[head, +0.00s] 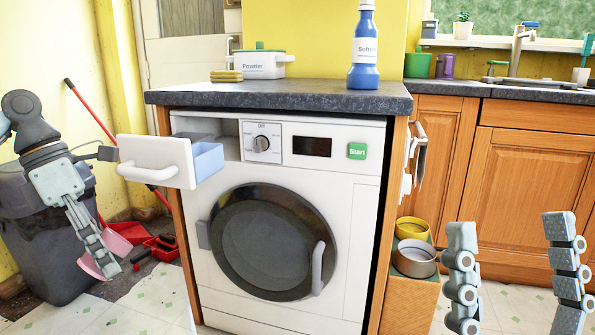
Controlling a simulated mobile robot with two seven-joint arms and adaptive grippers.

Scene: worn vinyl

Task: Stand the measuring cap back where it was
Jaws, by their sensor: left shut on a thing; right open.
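My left gripper (105,262) is at the far left, pointing down in front of the dark bin, its fingers shut. A pale pink piece (88,265) shows at its fingertips; it looks like the measuring cap, mostly hidden by the fingers and hard to separate from the pink dustpan behind. My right gripper (509,227) is at the lower right, its two fingers wide apart with nothing between them. The washing machine's detergent drawer (207,162) is pulled out. A blue softener bottle (365,52) stands upright on the dark worktop (290,95).
The drawer's white front (155,162) juts out near my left arm. A powder box (260,65) and yellow sponges (226,76) stand on the worktop's left. A dark bin (45,245) and dustpan (130,232) are at the left. The worktop's middle is clear.

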